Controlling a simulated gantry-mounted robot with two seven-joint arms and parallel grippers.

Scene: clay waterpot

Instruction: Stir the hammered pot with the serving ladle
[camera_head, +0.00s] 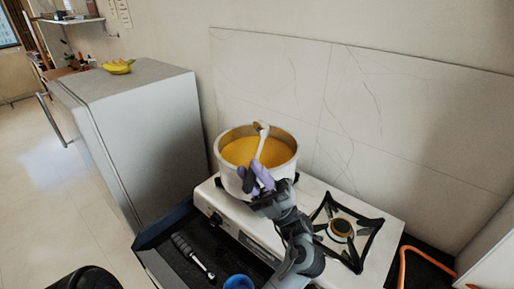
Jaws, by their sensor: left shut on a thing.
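The pale pot (229,178) stands on the left side of the white stove, with orange-yellow contents (238,152) inside. My left gripper (257,179), with purple fingers, is in front of the pot's near wall and shut on the serving ladle (261,146). The ladle's light handle rises from the fingers and its brownish head overlaps the pot's opening near the far rim. I cannot tell whether the head touches the contents. My fingers hide the handle's lower end and part of the pot's front. My right gripper is not in view.
The white stove (377,212) has a bare burner (341,229) on its right. A black-handled tool (190,250) and a blue round thing (238,282) lie in front. A grey fridge (150,110) with bananas (118,66) on top stands left. An orange hose (403,262) runs at right.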

